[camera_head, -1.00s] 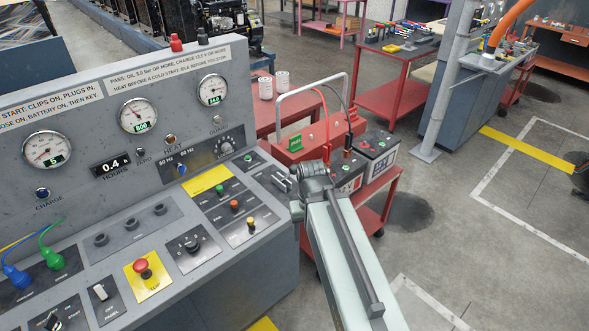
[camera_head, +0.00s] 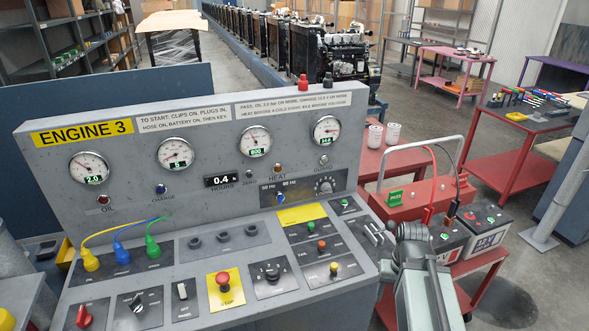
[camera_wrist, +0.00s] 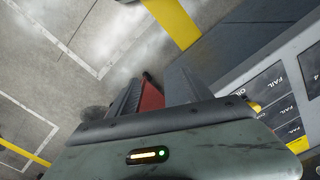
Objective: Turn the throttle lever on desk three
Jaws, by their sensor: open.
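Desk three (camera_head: 225,130) is the grey console with the yellow ENGINE 3 label. No throttle label is readable. A dark panel marked 50 Hz and 60 Hz carries a small blue-tipped switch (camera_head: 280,198) and a round dial knob (camera_head: 325,187) with a scale; I cannot tell whether either is the throttle lever. My gripper (camera_head: 374,232) is at the desk's right edge, right of and below that panel, apart from both controls.
A red stop button (camera_head: 223,281), a black rotary knob (camera_head: 271,270) and coloured plugs (camera_head: 122,254) are on the desktop. Right of the desk, a red trolley (camera_head: 466,268) holds batteries (camera_head: 486,222) near my arm. Open floor lies further right.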

